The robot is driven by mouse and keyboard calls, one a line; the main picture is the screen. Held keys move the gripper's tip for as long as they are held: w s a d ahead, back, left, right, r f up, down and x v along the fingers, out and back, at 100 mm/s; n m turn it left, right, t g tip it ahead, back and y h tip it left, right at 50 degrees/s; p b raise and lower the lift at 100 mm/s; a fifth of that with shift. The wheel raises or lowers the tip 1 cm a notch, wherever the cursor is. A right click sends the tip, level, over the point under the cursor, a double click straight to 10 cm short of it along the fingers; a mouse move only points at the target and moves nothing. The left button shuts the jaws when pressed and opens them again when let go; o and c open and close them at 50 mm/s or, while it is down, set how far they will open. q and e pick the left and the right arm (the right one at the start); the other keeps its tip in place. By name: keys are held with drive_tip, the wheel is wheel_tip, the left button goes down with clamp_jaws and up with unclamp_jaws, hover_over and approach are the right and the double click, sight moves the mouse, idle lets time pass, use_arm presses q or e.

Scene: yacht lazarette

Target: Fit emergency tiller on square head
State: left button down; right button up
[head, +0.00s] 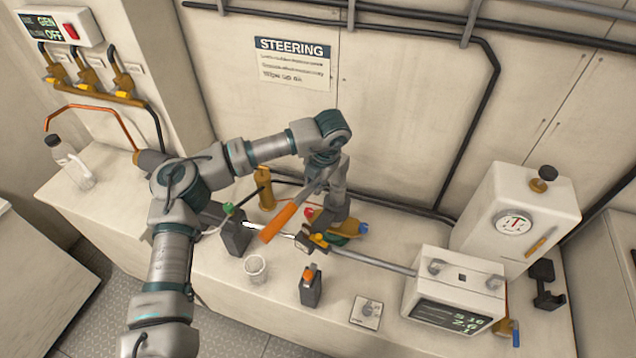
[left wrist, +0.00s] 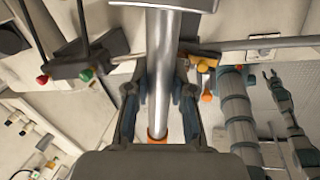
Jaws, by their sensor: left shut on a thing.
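The emergency tiller has an orange grip (head: 280,221) and a silver shaft. In the head view it slants down to the left above the bench, with the grip at its lower end. My left gripper (head: 322,184) is shut on the tiller's shaft. In the left wrist view the silver shaft (left wrist: 160,75) runs between the two fingers, with a wider end at the top and a bit of orange at the bottom. The square head cannot be made out; my gripper and wrist cover part of the steering gear. My right gripper (left wrist: 271,80) shows small in the wrist view, its fingers apart.
A steel rod (head: 375,262) runs along the bench to a white display box (head: 455,290). A white gauge cabinet (head: 515,220) stands right. The bench is bare at front left.

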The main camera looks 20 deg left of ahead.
use_arm(q)
drive_tip(key=shift+s+a+f, duration=0.1)
drive_tip(key=shift+a+f, duration=0.25)
drive_tip(key=shift+a, duration=0.05)
drive_tip(key=shift+d+f, duration=0.15)
drive_tip(key=shift+d, duration=0.4)
drive_tip(key=shift+d+f, duration=0.15)
drive_tip(key=shift+d, duration=0.35)
drive_tip(key=shift+d+f+b, duration=0.1)
drive_tip(key=shift+d+b, duration=0.2)
drive_tip(key=shift+d, duration=0.35)
drive_tip(key=shift+f, duration=0.1)
drive_tip(key=shift+d, duration=0.25)
